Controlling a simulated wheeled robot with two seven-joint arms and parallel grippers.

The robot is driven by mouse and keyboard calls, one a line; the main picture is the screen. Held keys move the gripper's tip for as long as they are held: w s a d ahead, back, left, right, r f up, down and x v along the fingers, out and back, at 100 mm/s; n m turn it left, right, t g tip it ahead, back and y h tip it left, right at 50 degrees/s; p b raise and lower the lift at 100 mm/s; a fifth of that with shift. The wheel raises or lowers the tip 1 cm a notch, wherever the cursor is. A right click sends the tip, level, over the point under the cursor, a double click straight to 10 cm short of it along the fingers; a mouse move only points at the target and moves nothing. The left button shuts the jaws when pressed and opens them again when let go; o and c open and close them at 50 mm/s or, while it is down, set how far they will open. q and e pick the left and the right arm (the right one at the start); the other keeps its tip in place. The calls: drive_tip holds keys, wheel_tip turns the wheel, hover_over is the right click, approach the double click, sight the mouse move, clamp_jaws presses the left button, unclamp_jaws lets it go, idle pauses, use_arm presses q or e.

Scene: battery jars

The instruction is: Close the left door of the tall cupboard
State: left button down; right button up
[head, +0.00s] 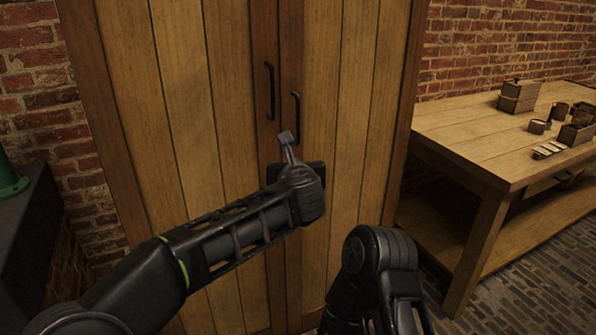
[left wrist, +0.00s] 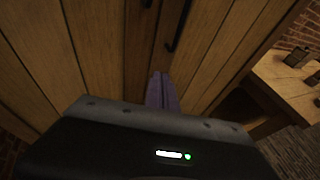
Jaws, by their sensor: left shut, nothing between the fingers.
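The tall wooden cupboard fills the middle of the head view. Its left door (head: 180,90) has a dark bar handle (head: 270,90) near its inner edge. Its right door (head: 366,100) has a matching handle (head: 296,105). The left door looks shut or nearly shut; I cannot tell whether a small gap is left at the seam. My left gripper (head: 287,137) is shut and empty, in front of the seam just below the handles. Its closed fingers also show in the left wrist view (left wrist: 162,90), pointing at the doors. My right gripper is not in view.
A wooden table (head: 470,130) stands to the right, with a wooden box (head: 518,95) and several small items on it. A dark surface (head: 30,225) with a green object (head: 8,180) is at the left edge. Brick wall is behind.

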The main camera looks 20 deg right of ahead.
use_arm(q)
drive_tip(key=shift+s+r, duration=0.15)
drive_tip(key=shift+s, duration=0.4)
drive_tip(key=shift+s+r, duration=0.15)
drive_tip(key=shift+s, duration=0.4)
